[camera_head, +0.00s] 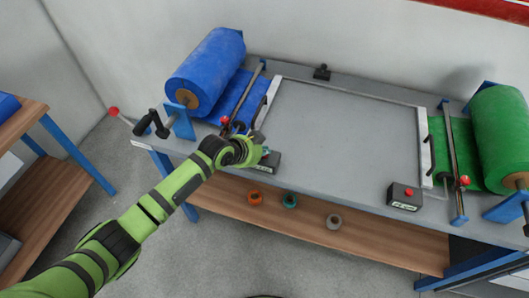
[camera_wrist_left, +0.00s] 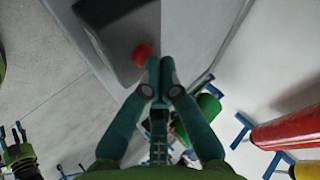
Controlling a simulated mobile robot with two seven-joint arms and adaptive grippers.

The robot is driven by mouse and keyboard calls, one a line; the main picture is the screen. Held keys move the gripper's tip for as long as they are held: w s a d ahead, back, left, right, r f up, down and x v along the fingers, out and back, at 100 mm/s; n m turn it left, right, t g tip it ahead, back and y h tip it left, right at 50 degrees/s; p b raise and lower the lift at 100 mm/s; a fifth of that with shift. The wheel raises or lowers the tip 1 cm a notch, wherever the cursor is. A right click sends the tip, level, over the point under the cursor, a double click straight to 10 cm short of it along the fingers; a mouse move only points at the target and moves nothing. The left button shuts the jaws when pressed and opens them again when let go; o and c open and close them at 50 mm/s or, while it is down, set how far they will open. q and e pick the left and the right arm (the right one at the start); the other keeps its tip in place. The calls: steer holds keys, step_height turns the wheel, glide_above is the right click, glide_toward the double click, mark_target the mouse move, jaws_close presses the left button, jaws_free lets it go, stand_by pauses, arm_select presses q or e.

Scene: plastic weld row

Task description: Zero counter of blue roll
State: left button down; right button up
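The blue roll (camera_head: 208,68) sits on the left end of the grey table, its sheet running right under a bar. Its dark counter box (camera_head: 264,164) stands at the table's front edge and also shows in the left wrist view (camera_wrist_left: 120,32). My left gripper (camera_head: 262,153) is over this box and hides its button in the head view. In the left wrist view the button (camera_wrist_left: 143,53) is red, just left of my shut, empty fingertips (camera_wrist_left: 160,64); I cannot tell whether they touch. My right gripper (camera_wrist_left: 14,136) shows small at the left edge, fingers apart.
The green roll (camera_head: 498,125) is at the table's right end, with another red-buttoned counter box (camera_head: 405,199) in front. Orange, teal and grey rings lie on the wooden shelf (camera_head: 370,240) below. A wooden side table (camera_head: 50,195) stands left.

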arm_select(q)
steer(key=shift+r+p, duration=0.55)
steer(key=shift+r, duration=0.15)
step_height(320, 180, up, 5)
steer(key=p, duration=0.4)
steer(key=shift+r+p, duration=0.1)
steer(key=shift+p, duration=0.25)
